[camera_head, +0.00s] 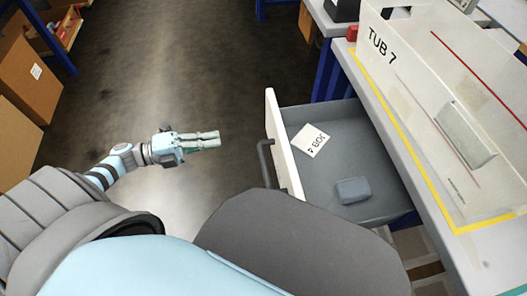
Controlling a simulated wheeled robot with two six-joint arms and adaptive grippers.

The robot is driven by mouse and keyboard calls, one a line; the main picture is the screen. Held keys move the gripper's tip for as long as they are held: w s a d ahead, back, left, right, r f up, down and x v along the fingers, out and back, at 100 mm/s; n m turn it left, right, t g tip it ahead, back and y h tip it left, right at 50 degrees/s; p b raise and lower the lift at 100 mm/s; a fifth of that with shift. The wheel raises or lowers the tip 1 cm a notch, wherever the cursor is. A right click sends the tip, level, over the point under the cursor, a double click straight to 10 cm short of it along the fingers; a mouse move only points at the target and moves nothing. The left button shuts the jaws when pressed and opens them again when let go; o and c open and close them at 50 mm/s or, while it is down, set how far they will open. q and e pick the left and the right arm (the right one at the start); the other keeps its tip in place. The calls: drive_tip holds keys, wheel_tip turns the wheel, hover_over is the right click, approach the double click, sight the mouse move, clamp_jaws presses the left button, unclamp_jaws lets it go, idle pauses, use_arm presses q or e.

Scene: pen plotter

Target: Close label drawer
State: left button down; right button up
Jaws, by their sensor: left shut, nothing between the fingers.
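The label drawer (283,145) is pulled out from under the workbench, its white front facing left. It has a dark bar handle (263,163) on that front. Inside lie a white card (310,140) with dark lettering and a blue-grey block (353,190). My left gripper (217,140) is shut and empty, in the air to the left of the drawer front, with a clear gap between its fingertips and the handle. My right gripper is not in view. My own body hides the near lower end of the drawer front.
Cardboard boxes (25,75) stand at the far left. The floor between the boxes and drawer is clear.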

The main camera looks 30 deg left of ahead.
use_arm(q)
drive_tip(key=m, duration=0.1)
approach(275, 132)
drive_tip(key=shift+g+h, duration=0.3)
drive_tip(key=shift+g, duration=0.1)
drive_tip(key=x, duration=0.7)
drive_tip(key=shift+r+b, duration=0.2)
drive_tip(key=shift+b, duration=0.2)
drive_tip(key=shift+w, duration=0.1)
